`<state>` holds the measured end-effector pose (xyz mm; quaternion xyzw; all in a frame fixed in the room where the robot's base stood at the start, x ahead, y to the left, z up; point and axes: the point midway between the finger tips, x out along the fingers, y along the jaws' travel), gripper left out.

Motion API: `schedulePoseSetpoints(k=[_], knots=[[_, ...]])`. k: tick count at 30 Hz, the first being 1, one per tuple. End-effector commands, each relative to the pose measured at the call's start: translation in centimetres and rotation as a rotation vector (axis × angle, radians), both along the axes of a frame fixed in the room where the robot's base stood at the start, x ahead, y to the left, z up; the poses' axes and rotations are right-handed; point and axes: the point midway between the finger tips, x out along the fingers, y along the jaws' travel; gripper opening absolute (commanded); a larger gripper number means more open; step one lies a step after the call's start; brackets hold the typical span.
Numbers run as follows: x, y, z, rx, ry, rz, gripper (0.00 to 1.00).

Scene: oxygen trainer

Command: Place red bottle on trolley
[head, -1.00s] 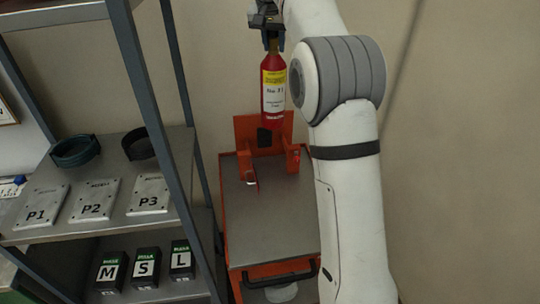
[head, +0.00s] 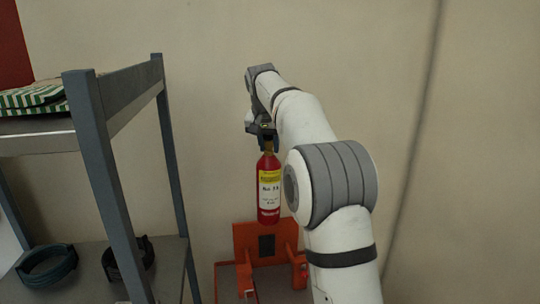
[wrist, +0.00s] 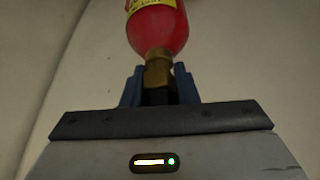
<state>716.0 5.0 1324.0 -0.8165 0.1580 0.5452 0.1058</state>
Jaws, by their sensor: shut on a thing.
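The red bottle (head: 269,198) has a yellow and white label and hangs upright below my gripper (head: 264,140). My gripper is shut on the brass neck of the bottle. The wrist view shows the gripper fingers (wrist: 160,88) around the neck and part of the red bottle (wrist: 158,28) beyond them. The orange trolley (head: 225,270) stands below, with an upright orange bracket and side arms at its back. The bottle's base is near the top of the bracket in the head view; I cannot tell whether they touch. The trolley's lower part is out of view.
A plain wall (head: 450,150) is behind. Space right of my arm looks clear.

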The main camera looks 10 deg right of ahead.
Motion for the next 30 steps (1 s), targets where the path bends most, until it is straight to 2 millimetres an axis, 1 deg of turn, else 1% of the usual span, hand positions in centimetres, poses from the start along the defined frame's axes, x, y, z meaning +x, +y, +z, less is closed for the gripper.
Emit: schedulePoseSetpoints(k=[3,24,27,30], knots=[[-0.1,-0.2,-2.6,0.000,-0.001,-0.003,0.00],[0.0,-0.3,-17.8,0.000,-0.001,-0.005,0.00],[0.0,-0.4,-19.4,0.000,-0.002,-0.005,0.00],[0.1,-0.4,-20.5,0.000,-0.004,-0.006,0.00]])
